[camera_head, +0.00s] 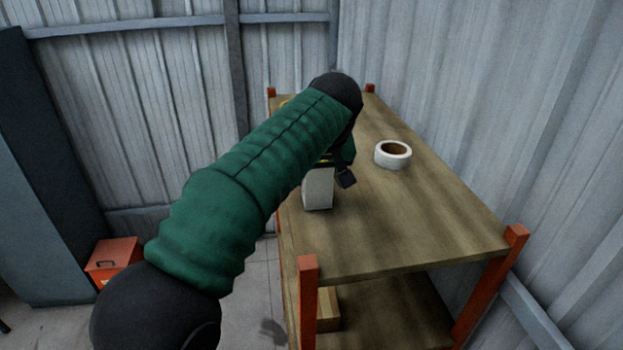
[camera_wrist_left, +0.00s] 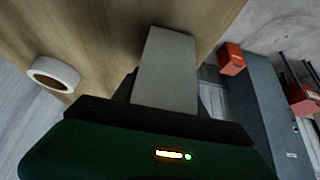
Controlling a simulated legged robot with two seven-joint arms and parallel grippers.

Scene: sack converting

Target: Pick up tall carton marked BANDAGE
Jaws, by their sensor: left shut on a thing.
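A tall pale grey-white carton (camera_head: 318,190) stands on the top shelf near its left edge, partly hidden behind my left arm. No marking can be read on it. My left gripper (camera_head: 338,172) is around the carton and shut on it. In the left wrist view the carton (camera_wrist_left: 166,72) rises between the dark fingers of the gripper (camera_wrist_left: 168,100). I cannot tell whether the carton touches the shelf or is just above it. My right gripper is in neither view.
A white tape roll (camera_head: 393,154) lies on the wooden top shelf (camera_head: 420,225), right of the carton. Orange posts (camera_head: 307,300) stand at the shelf corners. A brown box (camera_head: 328,308) sits on the lower shelf. A red box (camera_head: 113,258) stands at left by a dark cabinet (camera_head: 45,190).

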